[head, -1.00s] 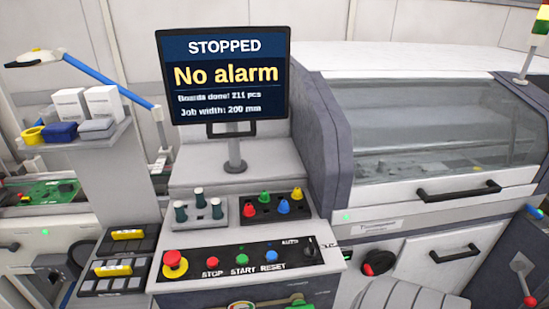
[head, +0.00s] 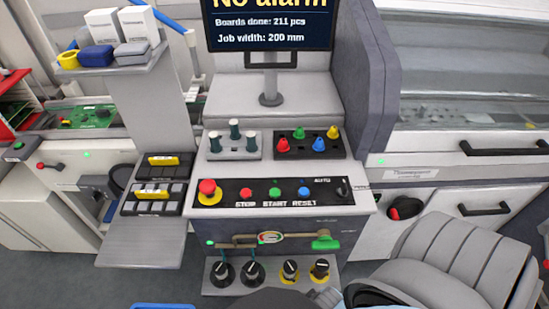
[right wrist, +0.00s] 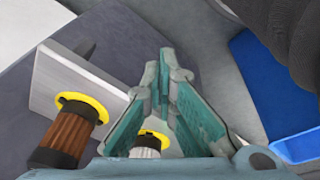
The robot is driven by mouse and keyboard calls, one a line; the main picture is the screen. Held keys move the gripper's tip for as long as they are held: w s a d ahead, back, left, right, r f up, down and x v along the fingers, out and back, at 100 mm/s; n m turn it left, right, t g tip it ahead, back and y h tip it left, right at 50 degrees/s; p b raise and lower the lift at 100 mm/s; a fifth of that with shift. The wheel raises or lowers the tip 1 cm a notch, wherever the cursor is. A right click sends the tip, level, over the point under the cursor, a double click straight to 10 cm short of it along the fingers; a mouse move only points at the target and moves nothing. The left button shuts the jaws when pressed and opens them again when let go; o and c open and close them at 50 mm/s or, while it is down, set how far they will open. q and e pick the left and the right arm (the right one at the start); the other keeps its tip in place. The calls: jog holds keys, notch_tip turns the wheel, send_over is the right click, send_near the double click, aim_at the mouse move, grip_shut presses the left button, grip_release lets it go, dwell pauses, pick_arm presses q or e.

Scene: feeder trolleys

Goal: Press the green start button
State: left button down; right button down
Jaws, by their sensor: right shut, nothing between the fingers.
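The green start button (head: 274,192) sits on the dark strip of the control panel (head: 358,204), between the red stop button (head: 246,194) and the blue reset button (head: 304,192). A red mushroom button with a yellow collar (head: 208,191) is at the strip's left end. The monitor (head: 270,35) above is cut off at the top. My right gripper (right wrist: 165,62) is shut and empty in the right wrist view, close to yellow-collared knobs (right wrist: 72,130). The start button is not in that view. My left gripper is not in view.
Coloured pegs (head: 318,143) stand behind the buttons. A blue bin (right wrist: 265,85) is right in the right wrist view. The space above the buttons is clear.

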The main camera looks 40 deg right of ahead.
jog(key=w+a+r+t+p, duration=0.1)
jog(key=w+r, duration=0.2)
jog(key=r, duration=0.6)
jog(key=w+r, duration=0.3)
jog(key=r, duration=0.6)
jog(key=w+d+r+n+t, duration=0.1)
jog(key=w+r+n, duration=0.1)
jog(key=w+r, duration=0.2)
jog(key=w+d+r+n+t, duration=0.1)
jog(key=w+r+n+t, duration=0.1)
jog(key=w+r, duration=0.3)
jog(key=w+d+r+n+t+y, duration=0.1)
jog(key=w+r+n, duration=0.1)
jog(key=w+r, duration=0.3)
jog(key=shift+d+r+t, duration=0.15)
jog(key=shift+d+r, duration=0.05)
jog(key=shift+r, duration=0.3)
jog(key=shift+d+r+t, duration=0.15)
jog(key=shift+d+r, duration=0.05)
jog(key=shift+r, duration=0.3)
jog(key=w+d+r+n+t, duration=0.1)
jog(key=w+r+n, duration=0.2)
jog(key=r, duration=0.5)
jog(key=shift+w+d+y, duration=0.3)
jog(key=shift+w, duration=0.5)
